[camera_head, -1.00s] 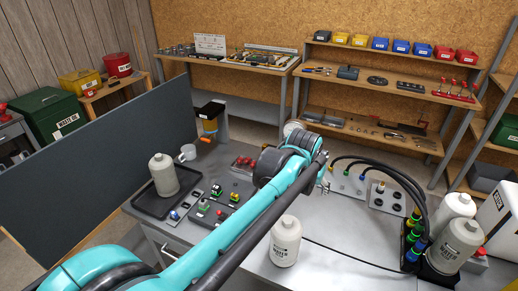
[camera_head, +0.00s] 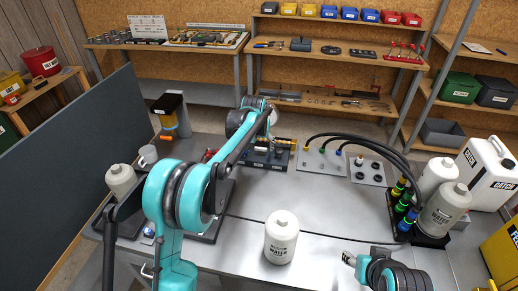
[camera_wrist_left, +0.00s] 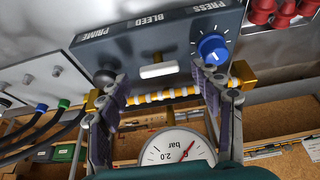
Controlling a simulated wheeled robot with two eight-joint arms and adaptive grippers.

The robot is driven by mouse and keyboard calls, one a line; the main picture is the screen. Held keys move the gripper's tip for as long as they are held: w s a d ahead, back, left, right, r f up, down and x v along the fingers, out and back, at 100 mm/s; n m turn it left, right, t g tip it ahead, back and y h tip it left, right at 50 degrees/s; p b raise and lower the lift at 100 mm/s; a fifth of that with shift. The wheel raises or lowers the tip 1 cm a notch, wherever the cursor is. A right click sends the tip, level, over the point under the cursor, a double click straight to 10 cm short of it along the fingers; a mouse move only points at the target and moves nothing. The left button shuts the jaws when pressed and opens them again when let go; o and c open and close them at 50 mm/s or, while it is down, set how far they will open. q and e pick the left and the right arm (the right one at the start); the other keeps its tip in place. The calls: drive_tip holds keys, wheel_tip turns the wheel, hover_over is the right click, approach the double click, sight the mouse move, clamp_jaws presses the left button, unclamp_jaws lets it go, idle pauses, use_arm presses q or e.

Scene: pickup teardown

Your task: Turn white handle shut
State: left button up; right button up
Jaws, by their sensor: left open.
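The white handle (camera_wrist_left: 158,70) is a short bar, lying crosswise in the left wrist view, under the BLEED label on a dark valve block (camera_wrist_left: 150,38). A dark knob (camera_wrist_left: 105,75) sits by PRIME and a blue knob (camera_wrist_left: 212,49) by PRESS. My left gripper (camera_wrist_left: 157,78) is open, with its fingers to either side of the handle in the picture; I see no contact. A banded brass pipe (camera_wrist_left: 160,96) and a pressure gauge (camera_wrist_left: 177,150) are nearby. In the head view my left arm partly hides the block (camera_head: 268,160). My right gripper (camera_head: 350,259) is at the bottom right, its jaws unclear.
A white water bottle (camera_head: 282,238) stands on the metal bench (camera_head: 330,215). Black hoses (camera_head: 375,140) run to coloured couplings (camera_head: 404,203) beside more bottles at the right. A dark panel (camera_head: 75,170) borders the left. Shelves (camera_head: 330,50) stand behind.

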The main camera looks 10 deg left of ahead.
use_arm(q)
drive_tip(key=shift+w+f, duration=0.2)
drive_tip(key=shift+f, duration=0.45)
drive_tip(key=c, duration=1.2)
drive_tip(key=shift+o, duration=0.2)
